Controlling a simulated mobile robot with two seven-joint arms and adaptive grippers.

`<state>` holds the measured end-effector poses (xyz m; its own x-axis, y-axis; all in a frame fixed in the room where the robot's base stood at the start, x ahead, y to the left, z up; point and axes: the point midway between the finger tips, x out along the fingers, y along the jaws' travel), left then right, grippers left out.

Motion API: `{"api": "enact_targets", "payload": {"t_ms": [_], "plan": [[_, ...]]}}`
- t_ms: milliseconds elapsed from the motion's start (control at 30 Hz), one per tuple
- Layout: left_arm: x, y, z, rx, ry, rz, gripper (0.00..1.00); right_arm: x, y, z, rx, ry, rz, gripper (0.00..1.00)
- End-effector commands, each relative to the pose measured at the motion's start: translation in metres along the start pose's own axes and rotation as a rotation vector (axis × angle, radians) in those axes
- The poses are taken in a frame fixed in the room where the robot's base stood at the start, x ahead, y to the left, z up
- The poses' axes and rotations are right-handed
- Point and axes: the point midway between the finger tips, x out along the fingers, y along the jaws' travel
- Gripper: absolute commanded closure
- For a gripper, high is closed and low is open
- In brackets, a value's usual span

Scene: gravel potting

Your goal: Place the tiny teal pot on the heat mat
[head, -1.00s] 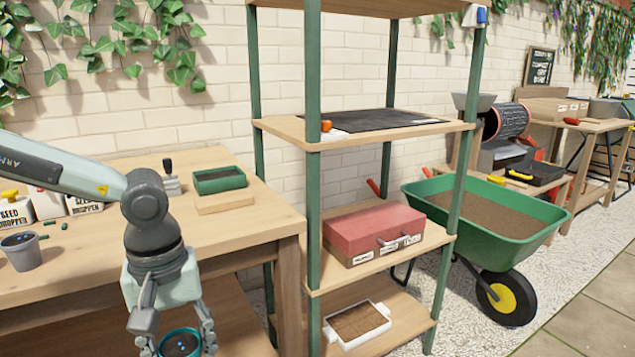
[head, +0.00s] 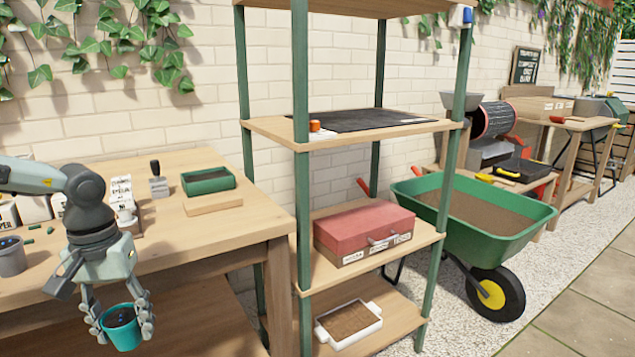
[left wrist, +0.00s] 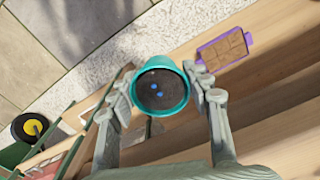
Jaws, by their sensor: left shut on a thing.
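The tiny teal pot (head: 122,325) is in my left gripper (head: 118,318), in front of the wooden bench's front edge. In the left wrist view the pot (left wrist: 160,90) sits between the two fingers, with dark soil and small blue bits inside. The left gripper is shut on it. The heat mat appears to be the black flat mat (head: 360,119) on the shelf rack's upper-middle board, to the right of the gripper and farther away. My right gripper is not in view.
The shelf rack's green post (head: 301,200) stands between the bench (head: 200,250) and the shelves. An orange-capped item (head: 316,127) sits at the mat's left front. A red box (head: 365,228) and a white tray (head: 348,322) are on lower shelves. A green wheelbarrow (head: 500,235) stands right.

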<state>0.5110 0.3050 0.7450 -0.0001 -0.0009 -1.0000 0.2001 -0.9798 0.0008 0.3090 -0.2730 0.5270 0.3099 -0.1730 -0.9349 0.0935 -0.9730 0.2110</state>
Motion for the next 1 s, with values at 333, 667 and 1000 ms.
{"api": "enact_targets", "payload": {"t_ms": [333, 667, 1000], "plan": [[-0.017, -0.154, 0.021, -0.318, 0.002, 0.014, 0.83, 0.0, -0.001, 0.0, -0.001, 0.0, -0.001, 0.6], [0.045, -0.161, 0.059, -0.406, 0.001, 0.016, 0.82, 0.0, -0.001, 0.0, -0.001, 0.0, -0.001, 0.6], [0.083, -0.031, 0.051, -0.185, 0.009, 0.01, 0.83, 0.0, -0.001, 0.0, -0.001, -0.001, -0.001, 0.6]]}}
